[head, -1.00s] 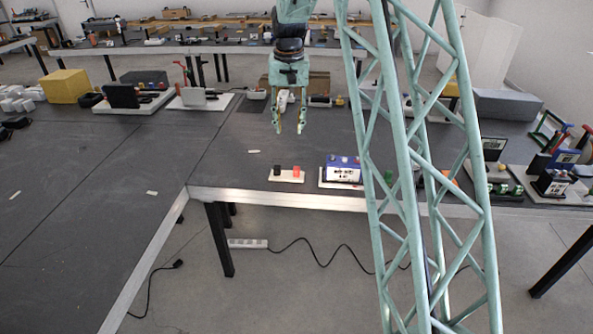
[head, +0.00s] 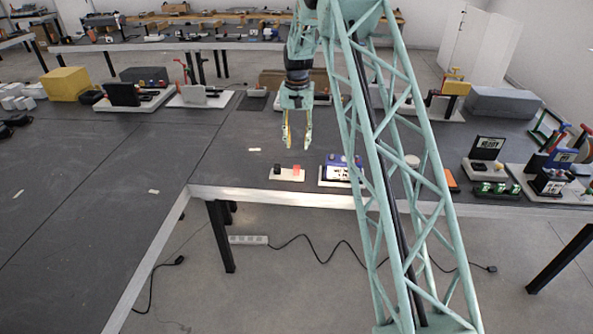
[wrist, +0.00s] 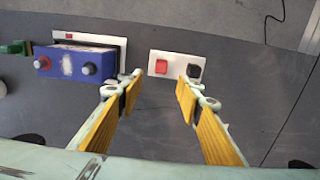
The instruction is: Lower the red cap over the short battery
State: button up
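The red cap (head: 297,169) stands on a small white plate (head: 287,177) beside a black cap (head: 277,168). In the wrist view the red cap (wrist: 161,67) and black cap (wrist: 195,72) lie ahead of my fingers. The blue-topped battery (head: 338,162) sits right of the plate in the head view, partly hidden by my lattice structure. It shows at left in the wrist view (wrist: 70,62), with two round terminals. I cannot tell whether it is the short one. My gripper (head: 297,143) is open and empty above the table, apart from the caps.
A white tray (wrist: 118,45) holds the battery. A green item (wrist: 15,48) lies beyond it. The table's front edge (head: 270,197) is close to the plate.

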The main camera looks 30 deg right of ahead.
aim_at(296, 166)
dwell(0.3)
jog(key=shift+f+b, duration=0.4)
jog(key=shift+f, duration=3.9)
jog(key=shift+a+f+b, duration=0.15)
jog(key=shift+f+b, duration=0.2)
jog(key=shift+f, duration=2.25)
jog(key=shift+c, duration=0.2)
jog(key=c, duration=0.7)
